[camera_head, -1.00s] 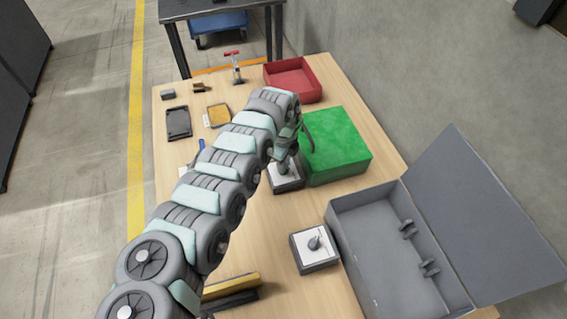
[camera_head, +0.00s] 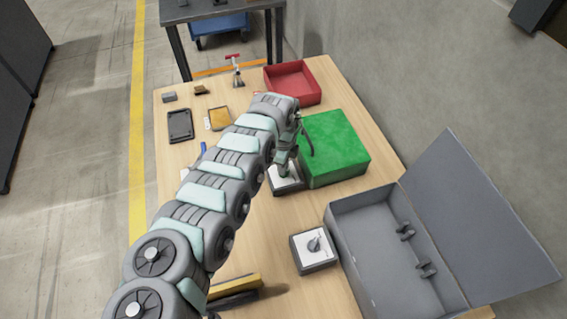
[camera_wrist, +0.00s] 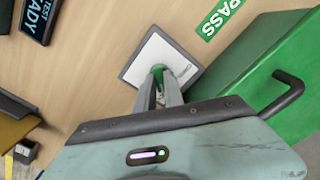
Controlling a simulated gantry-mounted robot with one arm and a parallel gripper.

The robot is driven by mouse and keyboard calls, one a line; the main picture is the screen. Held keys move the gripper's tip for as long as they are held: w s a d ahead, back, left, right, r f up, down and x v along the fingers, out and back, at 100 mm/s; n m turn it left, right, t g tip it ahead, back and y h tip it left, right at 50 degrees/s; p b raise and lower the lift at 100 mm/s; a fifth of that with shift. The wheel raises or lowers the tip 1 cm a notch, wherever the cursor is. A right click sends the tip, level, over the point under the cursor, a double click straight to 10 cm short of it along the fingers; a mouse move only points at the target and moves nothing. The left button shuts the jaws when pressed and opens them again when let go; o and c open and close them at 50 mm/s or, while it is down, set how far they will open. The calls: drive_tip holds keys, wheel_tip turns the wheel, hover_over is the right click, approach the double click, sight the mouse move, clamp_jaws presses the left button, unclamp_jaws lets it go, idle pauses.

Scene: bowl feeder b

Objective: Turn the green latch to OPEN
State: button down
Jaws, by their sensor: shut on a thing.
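The green latch (camera_wrist: 158,71) stands on a white plate with a dark rim (camera_wrist: 158,50) in the wrist view. Only a small part of it shows between my fingers. My gripper (camera_wrist: 160,82) is shut on the latch from above. In the head view my gripper (camera_head: 284,168) is over the same plate (camera_head: 284,186), left of the green block, and the arm hides the latch there. Small printing on the plate is too small to read, so I cannot tell which position the latch points to.
A large green block (camera_head: 335,148) stands close on the right of the plate. A second plate with a grey knob (camera_head: 313,246) and an open grey box (camera_head: 350,218) are nearer. A red tray (camera_head: 292,82) is at the back. A green PASS label (camera_wrist: 220,18) lies nearby.

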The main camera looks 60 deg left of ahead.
drive_tip(key=n+p, duration=0.1)
drive_tip(key=p, duration=0.1)
drive_tip(key=n+p, duration=0.2)
drive_tip(key=shift+d+r, duration=0.1)
drive_tip(key=shift+r, duration=0.2)
drive_tip(key=n+p, duration=0.2)
drive_tip(key=n, duration=0.2)
drive_tip(key=shift+f, duration=0.15)
drive_tip(key=shift+f+n, duration=0.15)
drive_tip(key=shift+n, duration=0.55)
drive_tip(key=shift+n+p, duration=0.3)
drive_tip(key=shift+n, duration=1.5)
drive_tip(key=n+b, duration=0.1)
drive_tip(key=n, duration=0.3)
drive_tip(key=shift+f+n, duration=0.1)
drive_tip(key=shift+n, duration=0.2)
drive_tip(key=shift+b, duration=0.3)
